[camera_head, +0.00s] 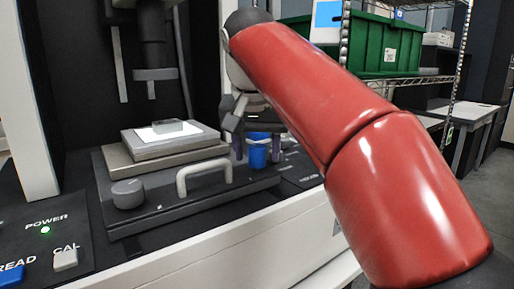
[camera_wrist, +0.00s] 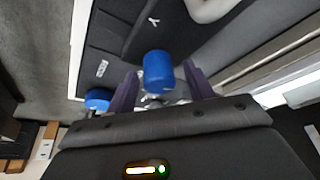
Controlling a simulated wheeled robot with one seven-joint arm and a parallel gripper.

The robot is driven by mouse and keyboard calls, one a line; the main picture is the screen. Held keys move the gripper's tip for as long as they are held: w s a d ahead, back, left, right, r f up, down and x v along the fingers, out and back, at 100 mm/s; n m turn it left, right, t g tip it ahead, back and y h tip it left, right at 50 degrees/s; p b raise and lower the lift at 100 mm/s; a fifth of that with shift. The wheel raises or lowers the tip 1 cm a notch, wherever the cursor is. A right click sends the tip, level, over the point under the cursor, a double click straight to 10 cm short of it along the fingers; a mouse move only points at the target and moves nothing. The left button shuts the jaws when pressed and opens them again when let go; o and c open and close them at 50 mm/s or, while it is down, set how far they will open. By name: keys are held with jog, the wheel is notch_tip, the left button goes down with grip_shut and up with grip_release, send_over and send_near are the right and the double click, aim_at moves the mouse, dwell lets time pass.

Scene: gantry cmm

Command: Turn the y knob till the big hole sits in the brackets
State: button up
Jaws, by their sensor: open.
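A blue knob (camera_head: 257,155) sits at the right end of the dark stage, and it also shows in the wrist view (camera_wrist: 158,71). My gripper (camera_wrist: 159,74) is open, with its two purple fingers on either side of this knob. Whether the fingers touch it I cannot tell. A second blue knob (camera_wrist: 97,99) is left of the fingers in the wrist view. A clear block (camera_head: 168,127) lies on the lit white plate of the stage (camera_head: 115,172). No label that I can read marks the y knob. I see no hole or brackets.
A dark grey knob (camera_head: 127,193) and a pale handle (camera_head: 204,175) are at the stage's front. READ (camera_head: 12,274) and CAL (camera_head: 65,259) buttons are at lower left. A dark column (camera_head: 152,60) hangs above the block. A wire rack with a green bin (camera_head: 375,45) stands behind right.

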jog(key=c, duration=1)
jog(key=shift+o, duration=0.2)
jog(key=m+h, duration=0.1)
jog(key=m, duration=0.2)
jog(key=m+h, duration=0.1)
jog(key=m, duration=0.1)
jog(key=shift+m+g, duration=0.4)
jog(key=o, duration=1)
jog(key=shift+c, duration=0.2)
